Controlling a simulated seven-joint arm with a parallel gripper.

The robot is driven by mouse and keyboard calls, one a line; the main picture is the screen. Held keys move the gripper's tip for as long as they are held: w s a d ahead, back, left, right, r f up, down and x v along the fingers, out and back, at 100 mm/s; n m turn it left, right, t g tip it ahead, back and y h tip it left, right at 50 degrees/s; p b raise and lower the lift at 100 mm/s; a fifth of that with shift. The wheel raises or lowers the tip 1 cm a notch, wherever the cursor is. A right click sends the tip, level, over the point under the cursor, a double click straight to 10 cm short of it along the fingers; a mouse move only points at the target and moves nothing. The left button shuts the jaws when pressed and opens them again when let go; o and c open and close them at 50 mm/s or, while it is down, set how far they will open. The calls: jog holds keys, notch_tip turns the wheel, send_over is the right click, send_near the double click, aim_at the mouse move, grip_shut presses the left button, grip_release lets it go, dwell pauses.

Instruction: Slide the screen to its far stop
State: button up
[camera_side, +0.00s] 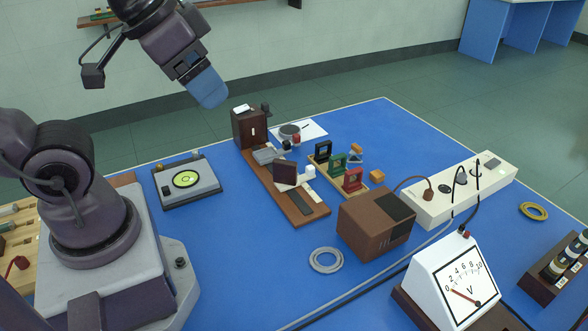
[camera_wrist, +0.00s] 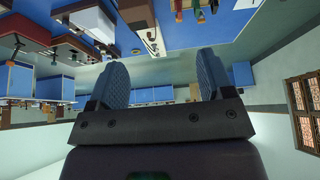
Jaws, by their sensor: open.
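The wooden bench rail (camera_side: 315,211) runs from the back left toward the front on the blue table. An upright dark brown plate (camera_side: 285,172), which looks like the screen, stands about midway along it with a pale piece beside and below it. A white block (camera_side: 309,172) is just to its right. A dark brown box (camera_side: 248,128) stands at the rail's back end. My gripper (camera_side: 207,90) is raised above and left of that box, well apart from the screen. In the wrist view, the two blue fingers (camera_wrist: 164,80) are apart with nothing between them.
A small rack of coloured filter frames (camera_side: 338,163) and a brown box (camera_side: 376,222) stand right of the rail. A grey levelling plate (camera_side: 187,181) lies to the left. A white voltmeter (camera_side: 456,287), cables and a power strip (camera_side: 460,189) occupy the right side.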

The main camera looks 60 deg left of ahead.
jog(key=shift+c, duration=0.2)
dwell(0.3)
jog(key=c, duration=0.3)
jog(key=shift+w+a+f+g, duration=0.2)
jog(key=shift+w+f+g, duration=0.15)
jog(key=shift+f, duration=0.2)
jog(key=shift+w+a+f+g, duration=0.2)
jog(key=shift+f+g, duration=0.15)
jog(key=shift+f, duration=0.15)
jog(key=shift+c, duration=0.9)
jog(key=g, duration=0.4)
send_over(310, 167)
notch_tip(310, 167, down, 18)
jog(key=f, duration=0.1)
notch_tip(310, 167, down, 11)
jog(key=shift+w+a+f, duration=0.1)
jog(key=shift+f, duration=0.1)
grip_shut()
